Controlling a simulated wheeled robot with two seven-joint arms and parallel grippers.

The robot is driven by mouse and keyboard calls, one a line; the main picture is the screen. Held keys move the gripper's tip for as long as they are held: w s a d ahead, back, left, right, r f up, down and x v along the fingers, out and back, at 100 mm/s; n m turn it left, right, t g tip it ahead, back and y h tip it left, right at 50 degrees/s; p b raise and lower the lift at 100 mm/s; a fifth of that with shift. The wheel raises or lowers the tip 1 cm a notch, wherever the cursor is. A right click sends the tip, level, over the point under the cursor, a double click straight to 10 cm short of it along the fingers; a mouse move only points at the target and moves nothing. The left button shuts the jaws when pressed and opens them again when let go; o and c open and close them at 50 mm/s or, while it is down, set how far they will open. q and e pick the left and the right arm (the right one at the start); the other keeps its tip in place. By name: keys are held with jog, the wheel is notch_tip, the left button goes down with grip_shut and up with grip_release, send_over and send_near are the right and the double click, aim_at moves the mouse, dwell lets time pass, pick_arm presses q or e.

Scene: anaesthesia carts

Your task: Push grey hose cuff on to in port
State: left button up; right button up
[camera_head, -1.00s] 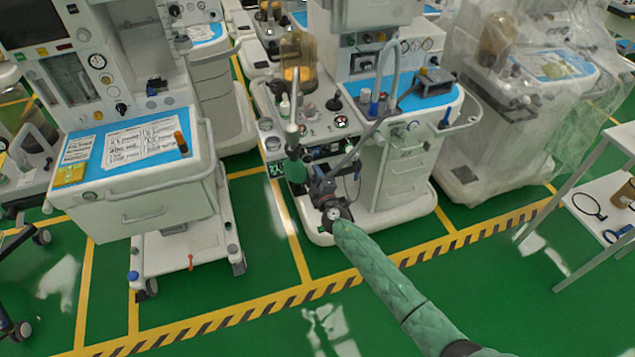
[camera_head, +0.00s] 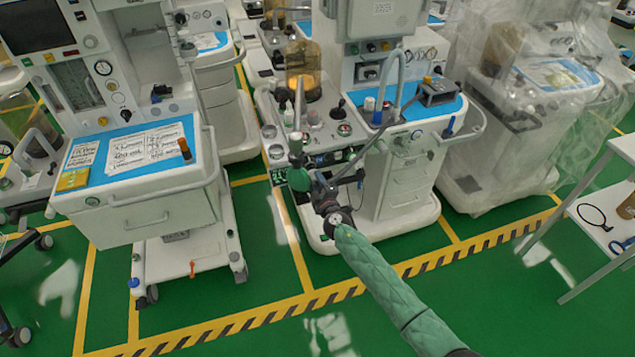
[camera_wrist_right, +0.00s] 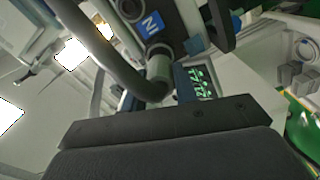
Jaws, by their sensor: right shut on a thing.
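The grey hose (camera_wrist_right: 95,45) curves down in the right wrist view and ends in a pale grey-green cuff (camera_wrist_right: 160,68). The cuff lies between the fingers of my right gripper (camera_wrist_right: 158,88), which is shut on it. A dark port body with a blue IN label (camera_wrist_right: 151,23), seen upside down, is just beyond the cuff. I cannot tell whether the cuff touches the port or sits on it. In the head view my right gripper (camera_head: 319,186) is at the front left of the middle cart (camera_head: 404,186); the cuff and port are too small to make out there. My left gripper is not in view.
A green bag (camera_head: 298,172) hangs just left of the gripper. A lit green display (camera_wrist_right: 202,82) is close beside the fingers. Another cart (camera_head: 140,217) stands to the left, a plastic-wrapped one (camera_head: 515,125) to the right. The green floor in front is clear.

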pick_arm(q)
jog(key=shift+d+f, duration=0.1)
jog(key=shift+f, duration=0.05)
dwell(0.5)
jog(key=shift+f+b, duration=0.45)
jog(key=shift+b, duration=0.05)
dwell(0.6)
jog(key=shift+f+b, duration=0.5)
jog(key=shift+b, duration=0.05)
pick_arm(e)
jog(key=shift+x, duration=1.3)
jog(key=o, duration=1)
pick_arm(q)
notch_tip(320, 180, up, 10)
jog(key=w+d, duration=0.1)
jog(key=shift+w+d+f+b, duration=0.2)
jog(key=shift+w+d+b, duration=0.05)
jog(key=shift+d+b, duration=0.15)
pick_arm(e)
jog(key=shift+v, duration=3.9)
